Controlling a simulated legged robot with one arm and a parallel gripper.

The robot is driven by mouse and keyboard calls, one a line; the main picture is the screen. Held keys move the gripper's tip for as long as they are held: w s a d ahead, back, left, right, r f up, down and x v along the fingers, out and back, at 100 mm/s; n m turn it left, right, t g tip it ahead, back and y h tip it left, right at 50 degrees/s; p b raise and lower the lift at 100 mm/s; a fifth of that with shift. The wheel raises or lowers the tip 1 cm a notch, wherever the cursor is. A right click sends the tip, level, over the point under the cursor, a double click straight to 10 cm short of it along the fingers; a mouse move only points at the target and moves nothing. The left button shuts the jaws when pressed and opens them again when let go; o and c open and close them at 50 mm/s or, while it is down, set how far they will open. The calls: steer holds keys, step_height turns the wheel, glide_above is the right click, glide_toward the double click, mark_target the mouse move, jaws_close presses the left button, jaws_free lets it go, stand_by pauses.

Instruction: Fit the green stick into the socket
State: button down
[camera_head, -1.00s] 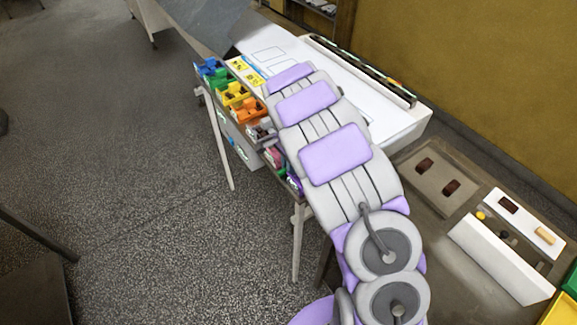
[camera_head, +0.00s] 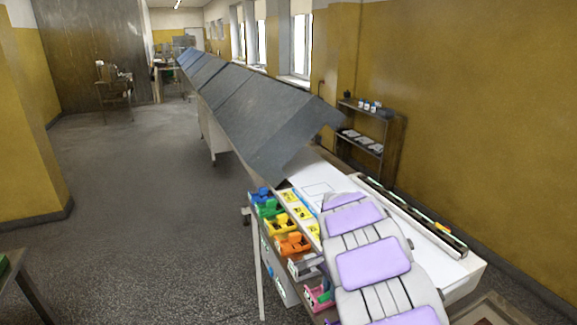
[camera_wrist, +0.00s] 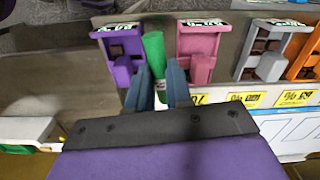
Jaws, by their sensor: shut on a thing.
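The green stick (camera_wrist: 153,55) is between the two blue-grey fingers of my gripper (camera_wrist: 156,92) in the wrist view, which are shut on it. It stands roughly upright in that picture, between a purple holder (camera_wrist: 122,62) and a pink holder (camera_wrist: 197,48). Whether its far end touches anything I cannot tell. In the head view a green holder (camera_head: 268,209) sits in the row on the table's left edge, near a blue holder (camera_head: 261,194). Which holder is the socket is not clear. My arm hides the gripper and stick in the head view.
The row continues with a yellow holder (camera_head: 281,224), an orange holder (camera_head: 291,245), a grey holder (camera_head: 304,267) and a pink one. A large dark sloped panel (camera_head: 265,108) rises beyond the white table (camera_head: 462,282). Floor (camera_head: 150,220) to the left is clear.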

steer(key=s+n, duration=0.1)
steer(key=n, duration=0.3)
steer(key=s+n, duration=0.1)
steer(key=n, duration=0.3)
steer(key=s+d+f+n, duration=0.1)
steer(key=s+n, duration=0.1)
steer(key=n, duration=0.2)
steer(key=shift+f, duration=0.1)
